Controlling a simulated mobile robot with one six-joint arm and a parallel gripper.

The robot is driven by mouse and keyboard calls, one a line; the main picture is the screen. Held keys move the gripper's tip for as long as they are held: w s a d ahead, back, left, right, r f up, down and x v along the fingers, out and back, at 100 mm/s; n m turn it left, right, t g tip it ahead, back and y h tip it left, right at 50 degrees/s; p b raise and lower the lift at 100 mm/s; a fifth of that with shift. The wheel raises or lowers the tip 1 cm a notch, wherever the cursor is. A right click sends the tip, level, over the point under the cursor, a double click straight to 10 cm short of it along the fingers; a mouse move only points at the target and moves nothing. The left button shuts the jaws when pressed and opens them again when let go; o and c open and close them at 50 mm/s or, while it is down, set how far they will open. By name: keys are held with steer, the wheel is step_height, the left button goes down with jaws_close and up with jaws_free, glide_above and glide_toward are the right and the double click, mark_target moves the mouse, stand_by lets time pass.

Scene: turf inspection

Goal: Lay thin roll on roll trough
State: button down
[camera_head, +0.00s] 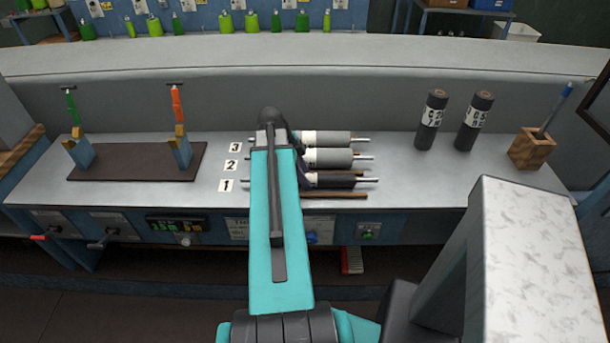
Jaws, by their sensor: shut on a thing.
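Three rolls with pale end rods lie side by side at the middle of the bench, beside number cards. The dark roll looks slim. My teal arm covers their left parts. A dark part of my gripper (304,172) shows at the left of the dark roll, and the gripper is shut on it; its fingertips are mostly hidden. A brown strip (335,196), perhaps the trough's edge, lies in front.
Two dark upright rolls (432,120) and a wooden pen holder (531,149) stand at the right. A dark board (137,174) with two upright tools lies at the left.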

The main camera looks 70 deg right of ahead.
steer(key=c, duration=1)
jaws_free()
steer(key=shift+c, duration=0.2)
steer(key=shift+r, duration=0.15)
steer(key=shift+w+r, duration=0.15)
steer(key=shift+r, duration=0.1)
steer(key=b+v, duration=0.2)
steer(key=v, duration=1.1)
steer(key=shift+r, duration=0.2)
